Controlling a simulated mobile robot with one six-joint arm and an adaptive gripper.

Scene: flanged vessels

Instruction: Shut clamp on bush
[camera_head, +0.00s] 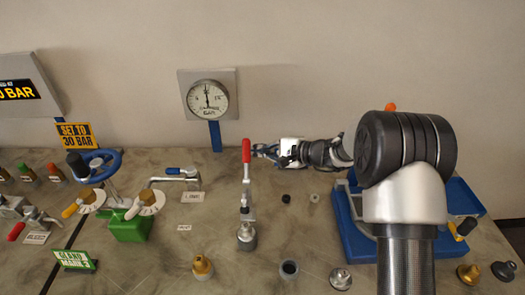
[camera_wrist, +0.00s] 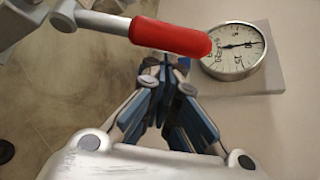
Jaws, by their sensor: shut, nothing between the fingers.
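The clamp (camera_head: 248,195) has a red handle (camera_head: 246,151) that stands upright in the head view. Its metal linkage sits above a grey round fitting (camera_head: 246,238), which may be the bush. My gripper (camera_head: 258,151) is at the right of the handle, near its height, shut and empty. In the wrist view the red handle (camera_wrist: 170,37) lies across the top, just beyond my shut fingertips (camera_wrist: 163,85). I cannot tell whether they touch it. The clamp's lower part and the bush are not clear in the wrist view.
A pressure gauge (camera_head: 208,97) stands behind the clamp. A brass fitting (camera_head: 202,267), a dark cup (camera_head: 289,269) and a metal flanged piece (camera_head: 340,278) stand in front. A blue tray (camera_head: 352,240) is at right.

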